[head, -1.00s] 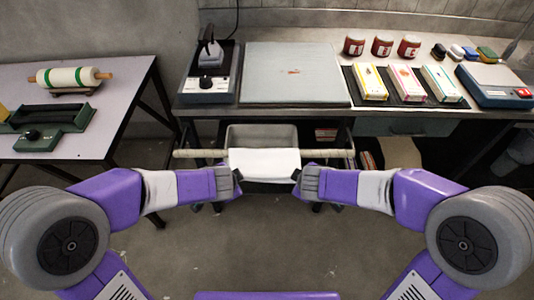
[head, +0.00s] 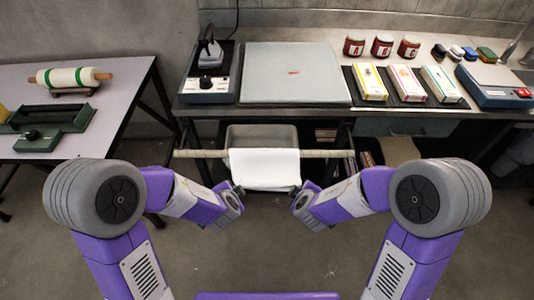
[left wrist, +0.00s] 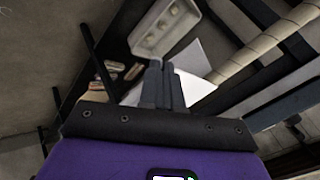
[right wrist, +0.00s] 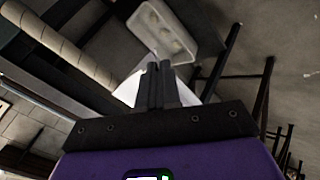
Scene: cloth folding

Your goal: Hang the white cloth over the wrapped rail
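The white cloth (head: 265,165) lies over the wrapped rail (head: 200,154) near its middle, and its front part hangs down toward me. My left gripper (head: 239,190) is at the cloth's lower left corner and my right gripper (head: 295,190) is at its lower right corner. In the left wrist view the left fingers (left wrist: 163,82) are together, with white cloth (left wrist: 196,90) on both sides of them. In the right wrist view the right fingers (right wrist: 155,82) are together against the cloth (right wrist: 128,88). The cloth's far side is hidden behind the rail.
A light grey bin (head: 262,134) stands behind the rail. The work table (head: 385,122) beyond carries a pale board (head: 295,72), boxes and jars. A side table (head: 110,120) stands at left. The floor in front of the rail is open.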

